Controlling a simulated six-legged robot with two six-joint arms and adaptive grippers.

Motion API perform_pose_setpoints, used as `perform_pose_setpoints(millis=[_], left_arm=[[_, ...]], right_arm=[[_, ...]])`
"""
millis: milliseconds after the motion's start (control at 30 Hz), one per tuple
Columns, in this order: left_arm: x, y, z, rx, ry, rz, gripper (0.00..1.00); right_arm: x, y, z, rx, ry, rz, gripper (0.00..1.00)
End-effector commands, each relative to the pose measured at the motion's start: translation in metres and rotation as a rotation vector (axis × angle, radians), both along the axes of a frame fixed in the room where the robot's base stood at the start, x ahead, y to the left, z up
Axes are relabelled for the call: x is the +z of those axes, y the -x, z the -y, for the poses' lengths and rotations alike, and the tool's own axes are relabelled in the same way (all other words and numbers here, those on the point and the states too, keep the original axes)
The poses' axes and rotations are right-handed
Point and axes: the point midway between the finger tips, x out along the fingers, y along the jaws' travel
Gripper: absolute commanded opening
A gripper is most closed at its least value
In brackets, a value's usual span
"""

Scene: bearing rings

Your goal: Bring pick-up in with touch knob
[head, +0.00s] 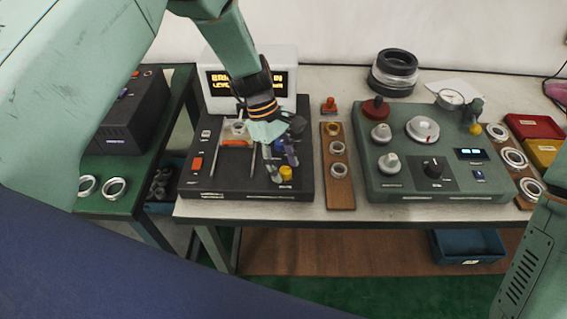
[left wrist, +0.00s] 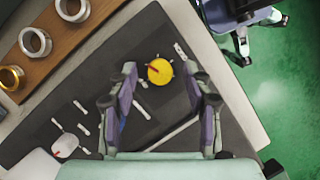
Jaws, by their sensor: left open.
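The black device (head: 215,181) stands on the left of the bench, with a lit display (head: 222,86) behind it. A yellow knob (head: 286,173) sits near its front right corner; the left wrist view shows it with a red pointer (left wrist: 160,71). A pale knob (left wrist: 64,146) with a red mark sits farther off on the same panel. No label readable here tells which is the touch knob. My left gripper (head: 281,163) is open over the panel; its fingers (left wrist: 163,88) stand either side of the yellow knob, apart from it. My right gripper is out of view.
A wooden strip with rings (head: 340,187) lies right of the device, then a green console (head: 381,190) with several knobs. Dark stacked rings (head: 393,72) stand behind. A red tray (head: 533,126) lies at far right. Two rings (head: 114,188) lie on the left table.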

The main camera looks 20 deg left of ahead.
Motion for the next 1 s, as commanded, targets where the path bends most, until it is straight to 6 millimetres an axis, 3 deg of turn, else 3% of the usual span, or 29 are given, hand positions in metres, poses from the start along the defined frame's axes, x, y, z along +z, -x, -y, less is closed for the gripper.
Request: perform_pose_setpoints(millis=[600,1000], left_arm=[[0.098,-0.018,-0.037,0.002,0.001,0.003,0.50],[0.109,-0.020,-0.041,0.000,0.000,0.001,0.50]], right_arm=[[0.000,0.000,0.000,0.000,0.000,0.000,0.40],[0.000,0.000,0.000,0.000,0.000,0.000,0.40]])
